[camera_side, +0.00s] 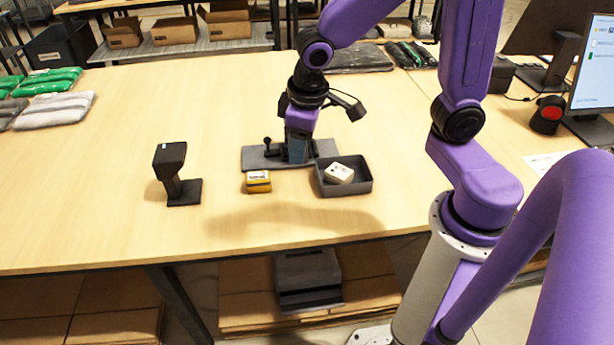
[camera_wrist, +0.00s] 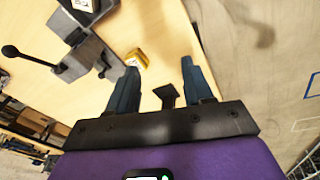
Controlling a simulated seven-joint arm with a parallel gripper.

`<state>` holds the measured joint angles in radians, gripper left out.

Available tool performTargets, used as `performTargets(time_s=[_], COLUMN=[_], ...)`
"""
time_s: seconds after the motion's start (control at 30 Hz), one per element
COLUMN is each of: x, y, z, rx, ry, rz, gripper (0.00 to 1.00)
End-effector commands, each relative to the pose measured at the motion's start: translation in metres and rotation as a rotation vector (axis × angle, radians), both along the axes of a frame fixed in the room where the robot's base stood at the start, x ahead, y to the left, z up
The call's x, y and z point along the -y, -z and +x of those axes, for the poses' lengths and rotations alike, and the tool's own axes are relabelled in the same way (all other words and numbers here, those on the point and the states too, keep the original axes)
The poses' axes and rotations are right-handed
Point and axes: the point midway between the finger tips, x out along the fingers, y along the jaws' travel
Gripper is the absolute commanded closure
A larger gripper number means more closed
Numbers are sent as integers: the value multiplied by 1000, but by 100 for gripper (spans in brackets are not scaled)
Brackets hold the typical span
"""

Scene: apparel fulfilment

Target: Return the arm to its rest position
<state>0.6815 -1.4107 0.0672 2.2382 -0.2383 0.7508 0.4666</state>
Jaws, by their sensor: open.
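My gripper (camera_side: 298,158) hangs fingers down over the grey plate fixture (camera_side: 258,158) on the wooden table. In the wrist view its two blue-grey fingers are apart with nothing held between them, so my gripper (camera_wrist: 158,72) is open. A small yellow box (camera_side: 258,182) lies on the table in front of the plate; it also shows in the wrist view (camera_wrist: 138,58), beyond the fingertips. A grey tray (camera_side: 345,190) stands right of the yellow box and holds a white box (camera_side: 339,174). Whether the fingers touch the fixture cannot be told.
A black scanner on a stand (camera_side: 178,172) stands at the left. Folded green and grey packs (camera_side: 52,105) lie at the far left, dark packs (camera_side: 408,53) at the back. A monitor (camera_side: 592,70) and a red-black device (camera_side: 547,114) are at right. The left middle table is clear.

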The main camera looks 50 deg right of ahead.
Motion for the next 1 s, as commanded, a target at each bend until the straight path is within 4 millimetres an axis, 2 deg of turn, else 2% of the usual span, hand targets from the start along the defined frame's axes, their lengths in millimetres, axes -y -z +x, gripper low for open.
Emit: performTargets(time_s=[0.03, 0.2, 0.3, 0.43, 0.6, 1.0], x=[0, 5, 12, 21, 27, 27], y=[-5, -14, -17, -18, -18, -18], z=[-21, -88, -123, -154, -172, -173], rx=[-15, -80, -115, -150, -171, -173], ry=[-71, -322, -454, -585, -663, -669], rz=[3, 5, 9, 11, 15, 14], gripper=[49, 49, 49, 49, 49, 49])
